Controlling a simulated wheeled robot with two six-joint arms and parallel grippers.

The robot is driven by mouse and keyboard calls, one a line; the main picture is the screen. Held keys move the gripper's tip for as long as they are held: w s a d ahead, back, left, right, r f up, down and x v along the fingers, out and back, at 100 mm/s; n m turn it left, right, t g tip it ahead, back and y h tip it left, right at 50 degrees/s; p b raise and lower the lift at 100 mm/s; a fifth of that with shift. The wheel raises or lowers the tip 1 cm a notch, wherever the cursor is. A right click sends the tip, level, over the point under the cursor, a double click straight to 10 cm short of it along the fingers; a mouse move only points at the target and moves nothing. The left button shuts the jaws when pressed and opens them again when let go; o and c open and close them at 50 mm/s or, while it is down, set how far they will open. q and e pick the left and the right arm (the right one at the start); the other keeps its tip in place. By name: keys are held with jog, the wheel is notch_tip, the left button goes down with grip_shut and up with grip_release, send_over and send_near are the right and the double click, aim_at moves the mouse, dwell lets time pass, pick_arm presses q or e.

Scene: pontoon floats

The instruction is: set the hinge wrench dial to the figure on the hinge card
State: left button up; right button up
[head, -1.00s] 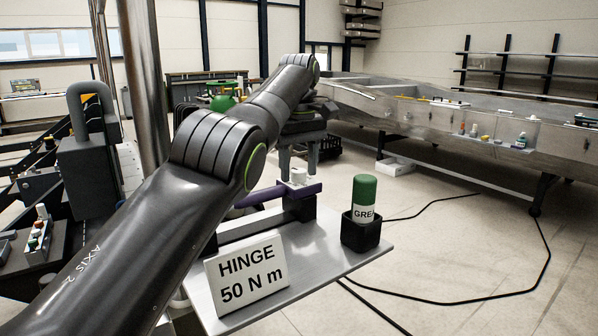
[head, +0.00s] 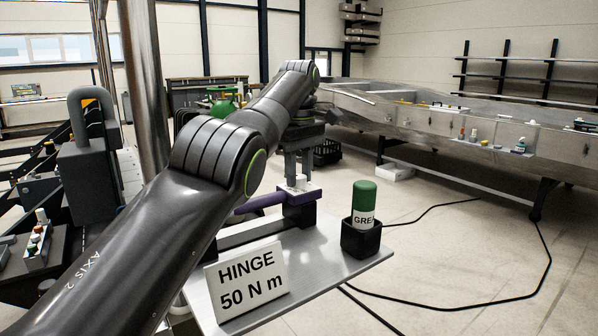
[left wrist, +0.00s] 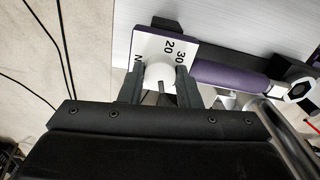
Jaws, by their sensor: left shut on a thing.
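The hinge card (head: 225,289) stands at the front of the grey shelf and reads "HINGE 50 N m". Behind it the purple hinge wrench (head: 258,202) lies across a dark stand. My left gripper (head: 299,180) points down at the wrench's head end, shut on the white dial knob (left wrist: 158,72). In the left wrist view the two dark fingers stand on either side of the knob. The scale plate (left wrist: 150,44) shows "20", "30" and an "N"; the fingers and knob cover the rest. A dark line marks the knob, but I cannot tell its figure. My right gripper is out of view.
A green-capped grease tube (head: 363,205) stands in a black holder (head: 361,238) at the shelf's right side, close to the wrench. A long grey pontoon float (head: 420,125) lies behind to the right. Black cables (head: 450,302) run over the floor.

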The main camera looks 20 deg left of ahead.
aim_at(299, 176)
pick_arm(q)
jog(key=n, duration=0.6)
dwell(0.5)
jog(key=o, duration=1)
jog(key=shift+r, duration=0.1)
notch_tip(299, 176, up, 17)
jog(key=p, duration=1.7)
jog(key=shift+r, duration=0.1)
